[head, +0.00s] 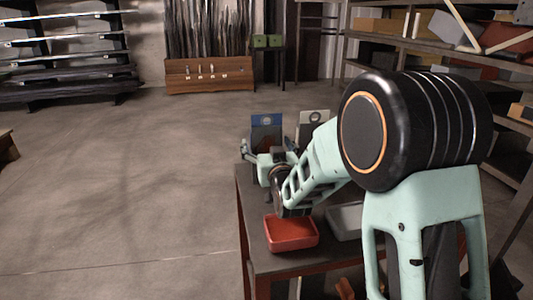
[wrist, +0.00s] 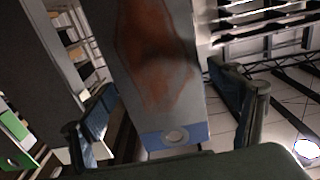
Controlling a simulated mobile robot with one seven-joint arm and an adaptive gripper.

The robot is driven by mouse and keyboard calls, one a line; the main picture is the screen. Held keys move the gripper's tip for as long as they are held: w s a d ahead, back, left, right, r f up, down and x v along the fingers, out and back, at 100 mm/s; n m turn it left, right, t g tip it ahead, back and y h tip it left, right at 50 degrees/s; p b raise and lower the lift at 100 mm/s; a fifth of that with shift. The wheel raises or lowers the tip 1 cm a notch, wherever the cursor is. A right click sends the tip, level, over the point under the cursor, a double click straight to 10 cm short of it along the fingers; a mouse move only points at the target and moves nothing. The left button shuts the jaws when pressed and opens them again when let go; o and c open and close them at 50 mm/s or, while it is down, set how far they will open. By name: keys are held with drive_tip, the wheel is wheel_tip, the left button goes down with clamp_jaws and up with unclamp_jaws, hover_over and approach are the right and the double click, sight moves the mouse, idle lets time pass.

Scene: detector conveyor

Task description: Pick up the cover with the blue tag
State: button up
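The cover with the blue tag (head: 266,121) stands upright at the far end of the table, its lower part partly hidden by my gripper. In the wrist view it is a grey plate with a reddish-brown patch (wrist: 155,55) and a blue band with a round pale spot (wrist: 174,136). My gripper (wrist: 165,100) is open, one finger on each side of the plate near the blue end. A gap shows at the left finger; the right finger is close to the edge, and contact there cannot be told. In the head view my gripper (head: 263,152) is in front of the cover.
A second cover with a white tag (head: 314,117) stands just right of the blue-tagged one. A red tray (head: 291,246) and a grey tray (head: 345,221) are on the table (head: 262,262) nearer me. A shelf (head: 425,38) stands on the right. The floor at left is clear.

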drive_tip(key=c, duration=1.5)
drive_tip(key=shift+r, duration=0.15)
drive_tip(key=shift+c, duration=1.2)
